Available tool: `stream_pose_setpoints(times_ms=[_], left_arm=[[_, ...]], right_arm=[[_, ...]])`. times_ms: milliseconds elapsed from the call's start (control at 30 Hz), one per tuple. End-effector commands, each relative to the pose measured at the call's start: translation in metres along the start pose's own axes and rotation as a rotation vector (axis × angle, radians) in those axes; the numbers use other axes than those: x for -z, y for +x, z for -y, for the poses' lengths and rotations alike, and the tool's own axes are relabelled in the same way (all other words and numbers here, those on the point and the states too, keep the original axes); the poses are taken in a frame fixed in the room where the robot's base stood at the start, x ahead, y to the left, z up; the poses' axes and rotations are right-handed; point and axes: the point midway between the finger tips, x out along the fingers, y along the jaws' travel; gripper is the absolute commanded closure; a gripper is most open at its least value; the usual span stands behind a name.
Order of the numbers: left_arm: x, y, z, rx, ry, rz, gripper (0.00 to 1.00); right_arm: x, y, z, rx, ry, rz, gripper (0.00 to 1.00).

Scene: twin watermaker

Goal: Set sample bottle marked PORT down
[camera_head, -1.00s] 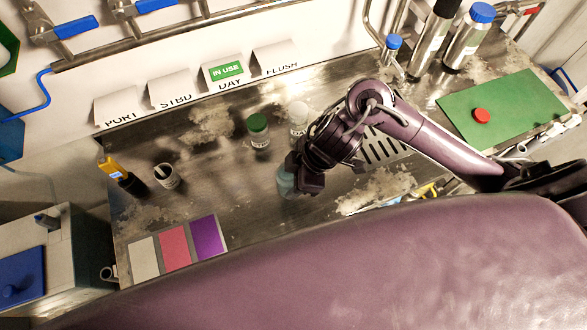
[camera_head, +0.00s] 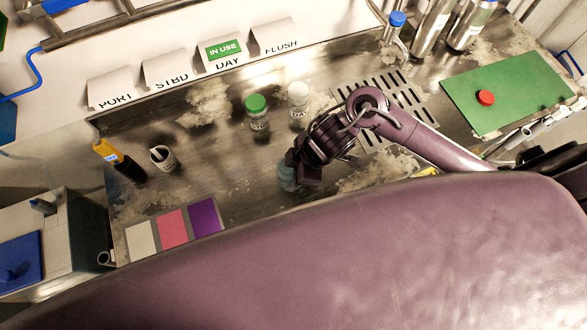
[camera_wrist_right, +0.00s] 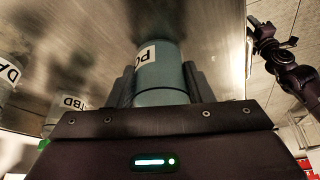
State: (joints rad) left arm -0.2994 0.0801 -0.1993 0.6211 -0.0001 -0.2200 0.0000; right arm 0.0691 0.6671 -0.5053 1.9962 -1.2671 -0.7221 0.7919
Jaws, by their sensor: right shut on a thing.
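The sample bottle marked PORT (camera_wrist_right: 160,75) is a teal bottle with a white label, of which "PO" shows in the right wrist view. My right gripper (camera_head: 301,176) is shut on it, a finger on each side. In the head view the bottle (camera_head: 286,176) shows partly beside the gripper, over the front part of the metal counter (camera_head: 210,165). I cannot tell whether its base touches the counter. A dark arm end, seemingly my left gripper (camera_wrist_right: 262,35), shows at the right of the wrist view; its jaws are unclear.
A green-capped bottle (camera_head: 257,112) and a white-capped DAY bottle (camera_head: 298,103) stand behind the gripper. A cup (camera_head: 162,158), a yellow-and-black pen-like meter (camera_head: 118,158) and a colour card (camera_head: 172,228) are left. A slotted drain (camera_head: 385,100) and green board (camera_head: 505,90) are right.

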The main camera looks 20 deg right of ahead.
Motion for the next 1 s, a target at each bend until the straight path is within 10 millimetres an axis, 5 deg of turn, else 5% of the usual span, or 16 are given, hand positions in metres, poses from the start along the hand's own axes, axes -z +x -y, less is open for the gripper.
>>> stream_pose_setpoints(times_ms=[67, 100, 267, 667, 1000], left_arm=[[0.000, 0.002, 0.000, 0.000, 0.000, 0.000, 0.64], [0.000, 0.002, 0.000, 0.000, 0.000, 0.000, 0.64], [-0.001, 0.001, 0.000, 0.000, 0.000, 0.001, 0.64], [-0.001, -0.002, 0.000, 0.000, 0.000, 0.001, 0.64], [0.000, -0.009, 0.000, 0.000, 0.001, 0.002, 0.64]], right_arm=[[-0.001, 0.003, 0.000, 0.000, 0.000, 0.000, 0.84], [-0.002, 0.003, 0.000, 0.001, 0.000, 0.001, 0.52], [-0.001, 0.003, 0.000, 0.001, 0.000, 0.001, 0.32], [0.001, -0.007, -0.001, -0.002, -0.003, -0.001, 0.32], [0.000, -0.076, -0.001, -0.005, -0.006, 0.003, 0.32]])
